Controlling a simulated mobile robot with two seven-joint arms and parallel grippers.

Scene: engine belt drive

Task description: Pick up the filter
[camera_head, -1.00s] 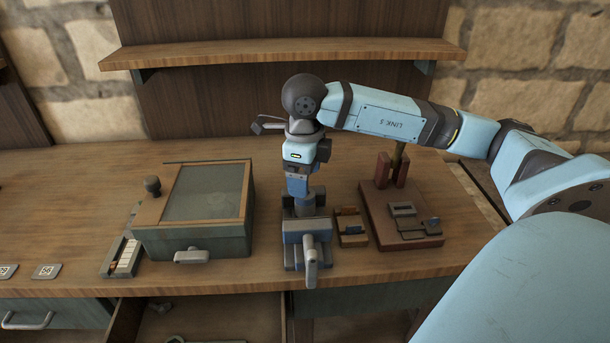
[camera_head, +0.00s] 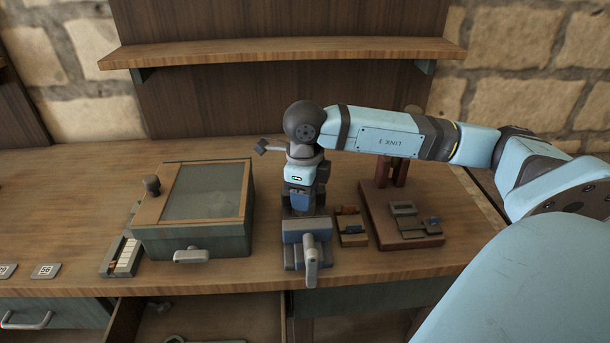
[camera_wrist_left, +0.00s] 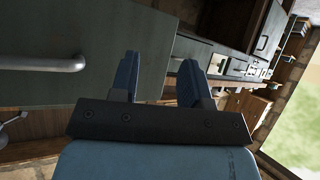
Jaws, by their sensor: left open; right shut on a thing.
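My right gripper (camera_head: 300,207) points down just behind the blue-grey vise (camera_head: 308,250) on the bench. It is shut on a small dark blue-grey part, which I take to be the filter; the gripper and wrist hide most of it, and I cannot tell whether it still touches what is under it. My left gripper (camera_wrist_left: 158,78) shows only in the left wrist view; its two blue fingers are apart with nothing between them, near a drawer front with a metal handle (camera_wrist_left: 45,64).
A lidded box (camera_head: 190,240) with a glass panel stands left of the vise. A small wooden tray (camera_head: 351,228) and a red-brown stand (camera_head: 385,235) are to its right. An open drawer (camera_head: 200,318) is below the bench edge. The bench at far left is mostly clear.

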